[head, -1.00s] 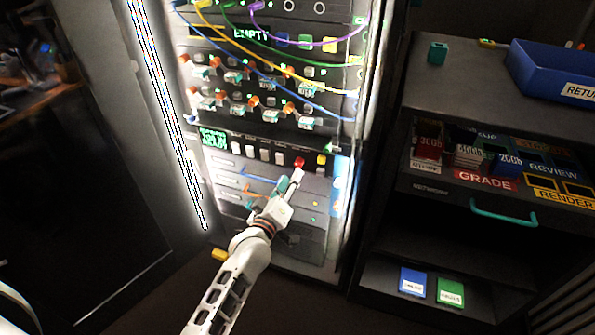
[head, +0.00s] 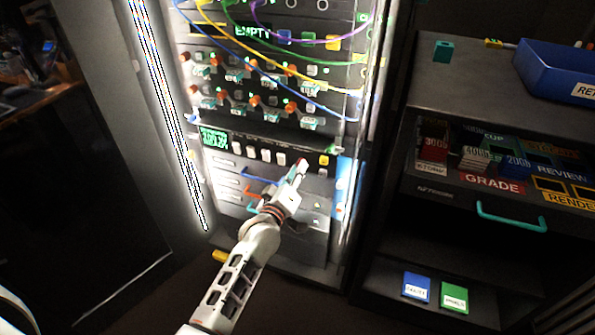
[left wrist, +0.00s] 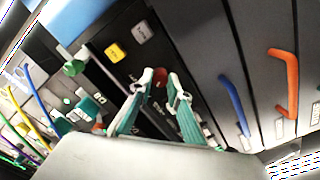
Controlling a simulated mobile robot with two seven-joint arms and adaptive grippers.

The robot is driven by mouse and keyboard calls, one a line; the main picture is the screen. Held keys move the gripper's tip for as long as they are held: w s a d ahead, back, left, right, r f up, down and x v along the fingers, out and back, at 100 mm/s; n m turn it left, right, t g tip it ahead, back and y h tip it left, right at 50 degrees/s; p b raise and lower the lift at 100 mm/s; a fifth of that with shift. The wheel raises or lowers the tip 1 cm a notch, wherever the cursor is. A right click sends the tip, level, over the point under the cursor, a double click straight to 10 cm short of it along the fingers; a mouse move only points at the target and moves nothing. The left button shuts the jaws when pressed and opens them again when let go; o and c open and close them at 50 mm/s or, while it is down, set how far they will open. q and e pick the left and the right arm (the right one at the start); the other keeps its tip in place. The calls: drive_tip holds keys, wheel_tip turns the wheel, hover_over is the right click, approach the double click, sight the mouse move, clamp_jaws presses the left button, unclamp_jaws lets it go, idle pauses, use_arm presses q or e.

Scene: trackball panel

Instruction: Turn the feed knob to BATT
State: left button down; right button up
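A dark control strip (head: 232,148) runs across the lit rack, with a small green screen and a row of pale switches. A red knob (head: 303,161) sits towards its right end and also shows in the left wrist view (left wrist: 160,77). I cannot read its label or any BATT mark. My left gripper (head: 298,170) is at the red knob, hiding part of it. In the left wrist view its teal fingers with pale tips (left wrist: 161,83) are apart, with the red knob between or just beyond them. I cannot tell whether they touch it. My right gripper is out of view.
A yellow button (head: 323,160) and a green knob (head: 331,149) are close right of the gripper. Blue (left wrist: 234,106) and orange (left wrist: 285,82) handles are on the drawers below. Cables (head: 270,65) hang above. A dark shelf unit (head: 430,187) stands to the right.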

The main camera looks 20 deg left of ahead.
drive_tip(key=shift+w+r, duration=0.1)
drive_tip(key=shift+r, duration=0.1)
use_arm(q)
drive_tip(key=shift+m+p, duration=1.85)
drive_tip(key=shift+m, duration=4.05)
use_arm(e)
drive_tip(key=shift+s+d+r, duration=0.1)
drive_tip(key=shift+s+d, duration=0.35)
use_arm(q)
drive_tip(key=shift+f, duration=0.1)
drive_tip(key=c, duration=1.9)
unclamp_jaws()
